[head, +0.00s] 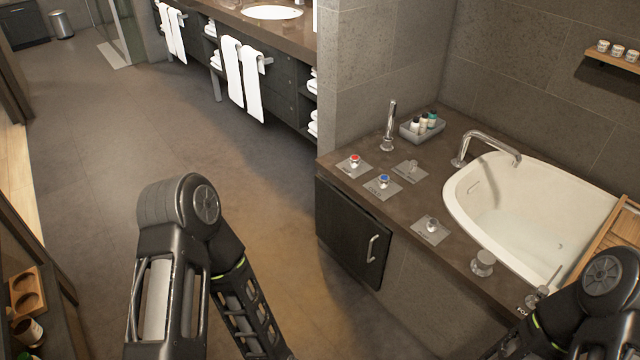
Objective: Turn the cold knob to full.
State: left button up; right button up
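The cold knob (383,181) is a small chrome knob with a blue cap on a grey plate, on the brown tub deck in the head view. A similar knob with a red cap (354,160) sits just behind it to the left. Nothing touches either knob. How far the cold knob is turned is too small to tell. My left arm rises at the bottom centre-left and bends down out of the frame. My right arm shows at the bottom right corner. Neither gripper is in view.
The deck (455,262) also carries plain chrome knobs (432,226), a hand shower (389,127), a curved spout (488,140) and a grey tray of bottles (423,126). The white tub (480,185) lies right. A dark cabinet door (350,232) fronts the deck. The floor left is clear.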

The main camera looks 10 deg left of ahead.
aim_at(383, 181)
jog(key=i+j+z, duration=0.1)
jog(key=z, duration=0.3)
jog(key=i+j+z, duration=0.2)
jog(key=z, duration=0.15)
jog(key=i+j+z, duration=0.25)
jog(key=z, duration=0.15)
jog(key=i+j, duration=0.15)
jog(key=j, duration=0.2)
jog(key=i+j+z, duration=0.1)
jog(key=j, duration=0.25)
jog(key=i+j, duration=0.25)
jog(key=j, duration=0.1)
